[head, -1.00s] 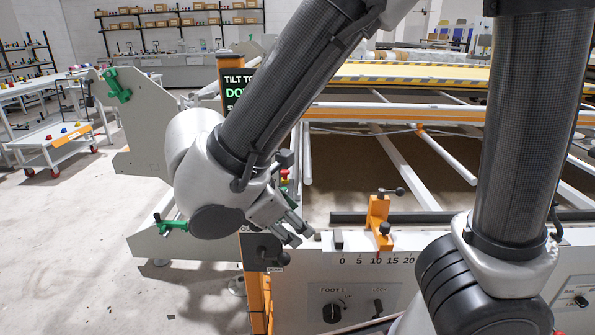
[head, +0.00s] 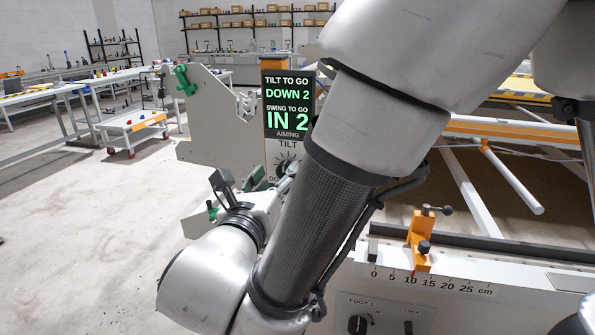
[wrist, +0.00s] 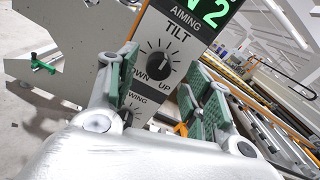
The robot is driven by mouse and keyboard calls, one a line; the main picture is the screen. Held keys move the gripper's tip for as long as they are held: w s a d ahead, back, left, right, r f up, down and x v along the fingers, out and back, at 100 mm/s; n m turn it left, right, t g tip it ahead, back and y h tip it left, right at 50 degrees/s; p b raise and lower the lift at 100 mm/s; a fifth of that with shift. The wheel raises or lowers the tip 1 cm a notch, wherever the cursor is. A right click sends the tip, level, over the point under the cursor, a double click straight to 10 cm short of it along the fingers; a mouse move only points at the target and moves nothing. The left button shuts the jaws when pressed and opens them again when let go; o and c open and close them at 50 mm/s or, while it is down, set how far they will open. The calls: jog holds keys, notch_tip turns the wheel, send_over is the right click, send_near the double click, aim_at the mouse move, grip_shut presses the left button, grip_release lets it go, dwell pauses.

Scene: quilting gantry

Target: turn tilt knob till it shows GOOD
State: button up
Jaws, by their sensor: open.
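The tilt knob is a round dark dial under the word TILT. In the head view the knob (head: 285,163) is partly hidden behind my arm. My gripper (wrist: 162,92) is open, green-padded fingers on either side of the knob in the picture; I cannot tell if they touch it. In the head view my gripper (head: 268,180) is partly hidden by my arm. The display (head: 288,103) above reads TILT TO GO DOWN 2, SWING TO GO IN 2, AIMING.
A SWING label (wrist: 142,100) sits below the tilt knob, its dial mostly hidden. An orange clamp (head: 420,240) stands on the scaled front rail (head: 470,274). A FOOT 1 knob (head: 357,325) is below. Floor (head: 80,230) at left is clear.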

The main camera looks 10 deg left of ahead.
jog(key=w, duration=0.3)
jog(key=shift+w+d, duration=0.1)
jog(key=shift+w, duration=0.25)
jog(key=shift+c, duration=0.4)
jog(key=c, duration=0.9)
jog(key=shift+c, duration=0.2)
jog(key=n, duration=1.1)
jog(key=shift+f+n, duration=0.2)
jog(key=shift+n, duration=0.1)
